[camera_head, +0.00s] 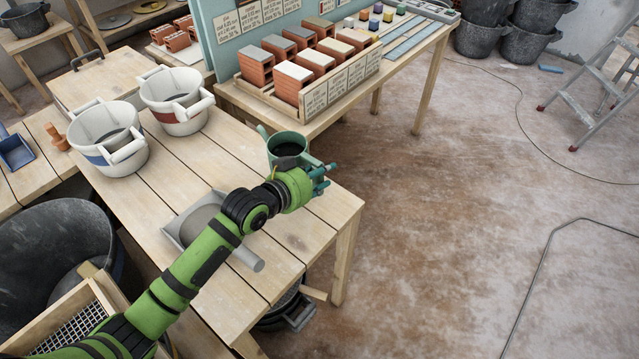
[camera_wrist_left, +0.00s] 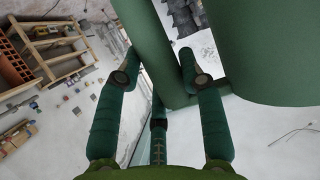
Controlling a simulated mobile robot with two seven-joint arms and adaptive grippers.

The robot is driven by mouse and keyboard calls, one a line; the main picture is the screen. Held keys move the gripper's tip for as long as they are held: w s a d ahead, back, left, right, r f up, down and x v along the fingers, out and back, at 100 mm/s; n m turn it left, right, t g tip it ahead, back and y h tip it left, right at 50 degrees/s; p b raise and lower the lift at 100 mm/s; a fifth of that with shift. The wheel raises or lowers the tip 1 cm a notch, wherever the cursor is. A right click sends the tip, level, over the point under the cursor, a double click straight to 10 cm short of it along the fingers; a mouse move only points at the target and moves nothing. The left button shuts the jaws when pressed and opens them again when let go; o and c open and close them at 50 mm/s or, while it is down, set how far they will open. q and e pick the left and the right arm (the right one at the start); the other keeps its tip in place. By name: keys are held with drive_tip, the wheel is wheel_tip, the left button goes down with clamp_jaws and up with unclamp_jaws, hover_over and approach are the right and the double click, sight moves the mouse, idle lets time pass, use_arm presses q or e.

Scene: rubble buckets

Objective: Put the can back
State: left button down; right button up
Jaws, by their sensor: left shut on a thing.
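The can is a green, open-topped vessel (camera_head: 286,145) with a dark inside, at the right end of the plank table in the head view. A small spout-like part sticks up at its left. My left gripper (camera_head: 322,174) is at its right side. In the left wrist view the can's large green body (camera_wrist_left: 268,50) fills the upper right. The fingers of my left gripper (camera_wrist_left: 158,62) are shut around its upright green handle (camera_wrist_left: 146,40). The can looks upright. I cannot tell whether its base touches the table. My right gripper is not in view.
Two white buckets (camera_head: 108,140) (camera_head: 176,98) stand on the plank table (camera_head: 185,165). A grey scoop-like pan (camera_head: 200,220) lies under my left arm. A rack of brick samples (camera_head: 310,75) stands on the table behind. Floor to the right is mostly open, with a cable and a stepladder (camera_head: 600,90).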

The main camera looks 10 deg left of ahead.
sight(320, 194)
use_arm(q)
drive_tip(key=shift+f, duration=1.85)
drive_tip(key=c, duration=0.8)
unclamp_jaws()
drive_tip(key=shift+f, duration=0.25)
drive_tip(key=shift+r, duration=0.15)
drive_tip(key=v, duration=1.2)
